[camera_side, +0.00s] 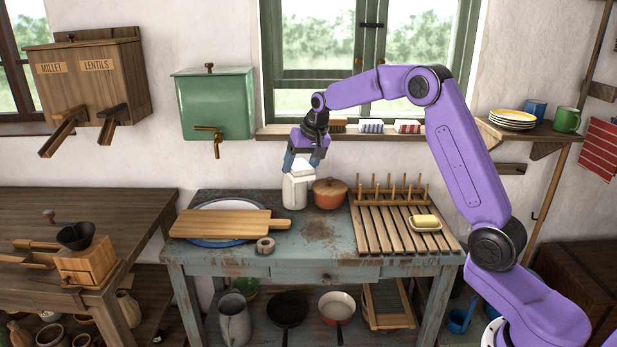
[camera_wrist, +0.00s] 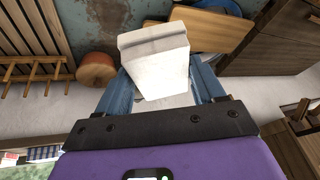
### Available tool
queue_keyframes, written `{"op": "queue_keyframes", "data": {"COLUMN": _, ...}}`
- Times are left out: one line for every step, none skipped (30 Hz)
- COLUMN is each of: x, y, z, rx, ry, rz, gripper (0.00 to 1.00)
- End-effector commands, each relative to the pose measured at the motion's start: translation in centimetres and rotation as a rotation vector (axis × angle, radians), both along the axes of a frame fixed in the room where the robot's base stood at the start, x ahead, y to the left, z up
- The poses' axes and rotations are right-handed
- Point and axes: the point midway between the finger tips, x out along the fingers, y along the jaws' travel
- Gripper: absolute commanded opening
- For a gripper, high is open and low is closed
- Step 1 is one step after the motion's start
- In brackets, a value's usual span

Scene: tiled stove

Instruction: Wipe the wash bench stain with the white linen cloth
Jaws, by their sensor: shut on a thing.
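My gripper (camera_side: 303,162) is above the back of the wash bench (camera_side: 205,262), with its blue fingers pointing down. It is shut on a white, block-shaped thing that looks like the folded white linen cloth (camera_side: 301,168). In the wrist view the cloth (camera_wrist: 158,62) fills the space between the two fingers (camera_wrist: 160,88). Directly below it in the side view is a white jar-like shape (camera_side: 295,193); I cannot tell whether the two touch. A brown stain (camera_side: 320,231) lies on the bench top in front of the orange pot, apart from the cloth.
The lidded orange pot (camera_side: 330,193) stands right of the white shape. A cutting board (camera_side: 222,224) lies across a plate on the left, with a small ring-shaped thing (camera_side: 265,245) nearby.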

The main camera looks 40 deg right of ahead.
Motion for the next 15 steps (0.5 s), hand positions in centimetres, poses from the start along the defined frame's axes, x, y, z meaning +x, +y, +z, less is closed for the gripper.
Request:
{"op": "queue_keyframes", "data": {"x": 1.1, "y": -1.0, "z": -0.2, "rx": -0.001, "ry": 0.000, "rz": -0.029, "gripper": 0.33}}
{"op": "queue_keyframes", "data": {"x": 1.7, "y": -1.5, "z": -0.3, "rx": -0.002, "ry": 0.001, "rz": -0.046, "gripper": 0.33}}
{"op": "queue_keyframes", "data": {"x": 2.4, "y": -2.2, "z": -0.3, "rx": -0.002, "ry": 0.000, "rz": -0.068, "gripper": 0.33}}
{"op": "queue_keyframes", "data": {"x": 2.9, "y": -2.8, "z": -0.4, "rx": -0.002, "ry": 0.000, "rz": -0.086, "gripper": 0.33}}
{"op": "queue_keyframes", "data": {"x": 3.4, "y": -3.3, "z": -0.5, "rx": -0.003, "ry": 0.000, "rz": -0.103, "gripper": 0.33}}
{"op": "queue_keyframes", "data": {"x": 4.0, "y": -4.1, "z": -0.6, "rx": -0.005, "ry": 0.001, "rz": -0.125, "gripper": 0.33}}
{"op": "queue_keyframes", "data": {"x": 4.4, "y": -4.7, "z": -0.7, "rx": -0.005, "ry": 0.001, "rz": -0.143, "gripper": 0.33}}
{"op": "queue_keyframes", "data": {"x": 4.8, "y": -5.3, "z": -0.8, "rx": -0.006, "ry": -0.001, "rz": -0.161, "gripper": 0.33}}
{"op": "queue_keyframes", "data": {"x": 5.3, "y": -6.0, "z": -0.9, "rx": -0.007, "ry": 0.000, "rz": -0.181, "gripper": 0.33}}
{"op": "queue_keyframes", "data": {"x": 5.6, "y": -6.6, "z": -1.1, "rx": -0.008, "ry": 0.000, "rz": -0.198, "gripper": 0.33}}
{"op": "queue_keyframes", "data": {"x": 5.9, "y": -7.0, "z": -1.1, "rx": -0.007, "ry": -0.001, "rz": -0.213, "gripper": 0.33}}
{"op": "queue_keyframes", "data": {"x": 6.2, "y": -7.6, "z": -1.2, "rx": -0.009, "ry": 0.000, "rz": -0.229, "gripper": 0.33}}
{"op": "queue_keyframes", "data": {"x": 6.4, "y": -8.0, "z": -1.3, "rx": -0.009, "ry": -0.001, "rz": -0.240, "gripper": 0.33}}
{"op": "queue_keyframes", "data": {"x": 6.5, "y": -8.4, "z": -1.4, "rx": -0.010, "ry": -0.001, "rz": -0.251, "gripper": 0.33}}
{"op": "queue_keyframes", "data": {"x": 6.7, "y": -8.9, "z": -1.4, "rx": -0.011, "ry": -0.001, "rz": -0.265, "gripper": 0.33}}
